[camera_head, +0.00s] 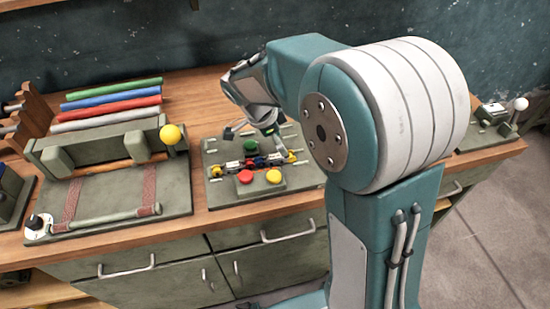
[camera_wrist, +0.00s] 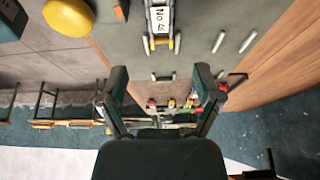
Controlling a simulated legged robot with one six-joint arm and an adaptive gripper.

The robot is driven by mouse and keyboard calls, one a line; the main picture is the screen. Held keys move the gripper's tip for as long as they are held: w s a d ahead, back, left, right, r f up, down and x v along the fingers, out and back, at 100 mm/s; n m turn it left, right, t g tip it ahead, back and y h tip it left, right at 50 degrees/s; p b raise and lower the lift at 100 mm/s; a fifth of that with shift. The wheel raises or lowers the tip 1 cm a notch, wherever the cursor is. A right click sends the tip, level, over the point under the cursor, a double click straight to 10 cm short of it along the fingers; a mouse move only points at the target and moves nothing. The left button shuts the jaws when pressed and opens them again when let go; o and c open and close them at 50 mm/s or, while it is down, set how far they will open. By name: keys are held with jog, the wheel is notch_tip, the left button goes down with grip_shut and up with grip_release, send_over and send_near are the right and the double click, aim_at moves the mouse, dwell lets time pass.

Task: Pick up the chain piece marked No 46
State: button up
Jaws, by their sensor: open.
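A chain piece with a white label (camera_wrist: 160,18) is at the top middle of the wrist view. The label reads "No 4" and a last digit I cannot make out surely. It lies on a grey-green board (camera_head: 222,193), beyond my fingertips and apart from them. My gripper (camera_wrist: 162,80) is open and empty, its dark fingers spread. In the head view my gripper (camera_head: 251,130) hangs over the back of this board. A row of small coloured chain pieces (camera_head: 258,162) crosses the board in front of it; I cannot read labels there.
Short metal pins (camera_wrist: 218,41) stick up beside the labelled piece.

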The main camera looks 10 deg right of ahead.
aim_at(275, 159)
jog(key=x, duration=0.6)
jog(key=shift+w+a+f, duration=0.15)
jog(key=shift+a+f, duration=0.05)
jog(key=shift+a, duration=0.15)
grip_shut()
